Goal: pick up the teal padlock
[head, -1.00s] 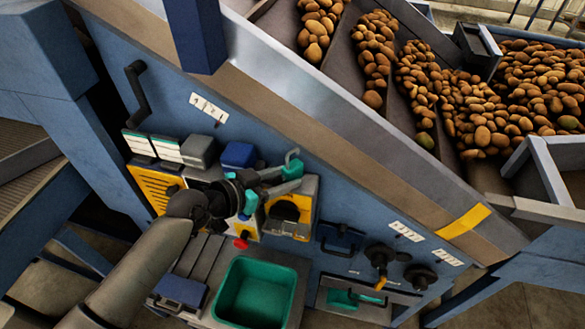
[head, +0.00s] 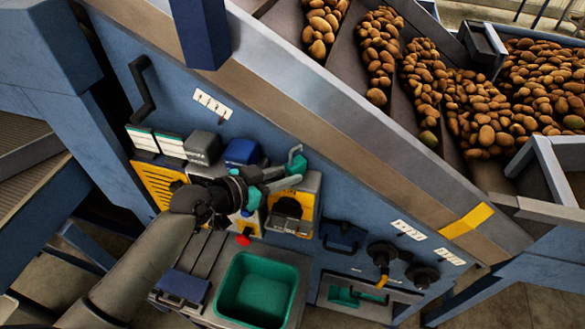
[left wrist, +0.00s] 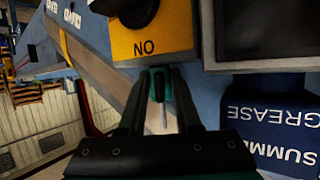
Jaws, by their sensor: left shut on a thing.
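The teal padlock (head: 296,165) shows in the head view at the top right of the yellow switch box, with its shackle upward. My left gripper (head: 292,178) reaches it from the left, and its fingertips are at the padlock's body. In the left wrist view, which is upside down, the left gripper (left wrist: 160,85) is shut on the teal padlock (left wrist: 158,76), seen edge-on as a narrow teal body with a grey metal shackle. The fingers hide part of the body. My right gripper is in neither view.
The yellow switch box (head: 302,211) with its black knob is close to the fingers. A blue grease tin (head: 242,153) and a grey block (head: 203,147) stand on the shelf behind my arm. A green bin (head: 257,289) lies below. Potatoes (head: 500,110) fill the grader lanes.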

